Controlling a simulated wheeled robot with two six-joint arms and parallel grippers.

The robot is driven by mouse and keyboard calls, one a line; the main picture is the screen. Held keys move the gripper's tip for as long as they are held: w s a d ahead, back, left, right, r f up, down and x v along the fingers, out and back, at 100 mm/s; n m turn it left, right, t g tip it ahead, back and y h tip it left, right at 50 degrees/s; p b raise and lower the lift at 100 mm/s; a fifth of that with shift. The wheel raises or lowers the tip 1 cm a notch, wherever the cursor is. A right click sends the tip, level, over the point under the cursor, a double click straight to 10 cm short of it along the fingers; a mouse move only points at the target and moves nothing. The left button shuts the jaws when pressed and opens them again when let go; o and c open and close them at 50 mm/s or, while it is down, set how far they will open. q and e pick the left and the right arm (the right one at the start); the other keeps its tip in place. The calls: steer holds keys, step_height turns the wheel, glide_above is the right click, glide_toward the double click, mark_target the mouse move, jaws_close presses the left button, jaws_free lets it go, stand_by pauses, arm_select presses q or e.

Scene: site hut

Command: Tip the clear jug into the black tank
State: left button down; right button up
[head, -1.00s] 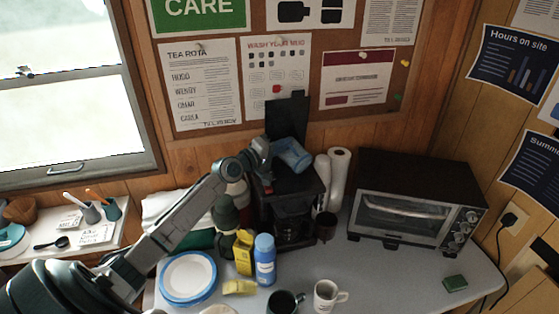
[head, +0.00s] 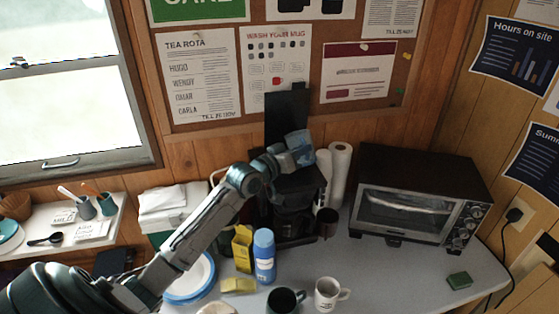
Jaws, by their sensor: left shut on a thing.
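The clear jug (head: 300,145), bluish and see-through, is in my left gripper (head: 280,157) in the head view. The gripper is shut on it from the left side. The jug is held in the air above the black coffee machine (head: 292,222), and it looks tilted. The black tank (head: 306,182) is the top part of this machine, with a tall black lid (head: 287,115) standing up behind. My arm and the jug partly cover the tank, so its opening is hidden. I cannot tell whether water is flowing. My right gripper is not in view.
A blue bottle (head: 264,256) and a yellow box (head: 242,248) stand in front of the machine. White paper rolls (head: 339,172) stand to its right, beside a toaster oven (head: 420,200). Two mugs (head: 327,294) (head: 285,302) are at the front. The counter's right front is mostly clear.

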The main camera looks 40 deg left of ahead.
arm_select(q)
steer(key=shift+s+d+f+m+b, duration=0.3)
steer(key=shift+d+f+m+b, duration=0.65)
steer(key=shift+m+b, duration=0.3)
steer(key=shift+s+d+f+m+b, duration=0.25)
steer(key=shift+d+f+m+b, duration=0.65)
steer(key=shift+m+b, duration=0.35)
